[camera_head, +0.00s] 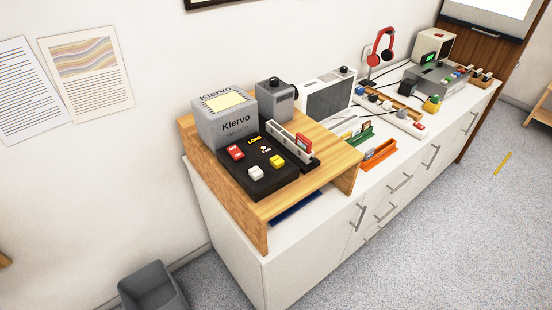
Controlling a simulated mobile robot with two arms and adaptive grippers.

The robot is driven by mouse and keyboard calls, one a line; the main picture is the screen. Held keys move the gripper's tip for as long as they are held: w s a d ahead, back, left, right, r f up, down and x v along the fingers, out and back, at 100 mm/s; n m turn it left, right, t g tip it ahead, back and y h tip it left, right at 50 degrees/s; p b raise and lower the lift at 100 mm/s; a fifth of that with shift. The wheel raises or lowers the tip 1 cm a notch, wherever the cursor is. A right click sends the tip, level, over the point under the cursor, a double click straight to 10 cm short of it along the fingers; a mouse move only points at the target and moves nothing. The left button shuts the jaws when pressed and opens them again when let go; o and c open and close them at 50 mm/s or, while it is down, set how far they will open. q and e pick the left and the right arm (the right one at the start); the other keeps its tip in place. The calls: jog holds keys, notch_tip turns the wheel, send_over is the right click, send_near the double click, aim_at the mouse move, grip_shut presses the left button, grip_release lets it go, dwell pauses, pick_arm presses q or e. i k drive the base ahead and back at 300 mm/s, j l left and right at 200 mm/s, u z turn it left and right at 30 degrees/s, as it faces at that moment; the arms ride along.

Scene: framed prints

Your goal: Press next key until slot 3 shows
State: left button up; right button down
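A black key panel (258,180) lies on the wooden riser in front of a grey box (226,128) marked Kiervo. The panel carries a red key (236,152), a white key (256,172), a yellow key (277,161) and a small light-coloured spot (265,148) near yellow lettering that seems to read LOAD. The key labels are too small to read. A rack (290,143) beside the panel holds a red and white card (304,142). Neither of my grippers is in view.
The wooden riser (335,168) stands on a long white cabinet (235,235). To the right are a grey speaker-like box (328,100), an orange tray (379,155), a power strip (395,118), red headphones (373,52) and a grey device (436,80). The floor in front is mostly clear.

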aim_at(277, 162)
jog(key=i+j, duration=0.25)
jog(key=j, duration=0.15)
jog(key=i+j, duration=0.2)
jog(key=j, duration=0.2)
jog(key=i+j, duration=0.25)
jog(key=j, duration=0.2)
jog(key=i+j, duration=0.25)
jog(key=j, duration=0.15)
jog(key=z, duration=1.8)
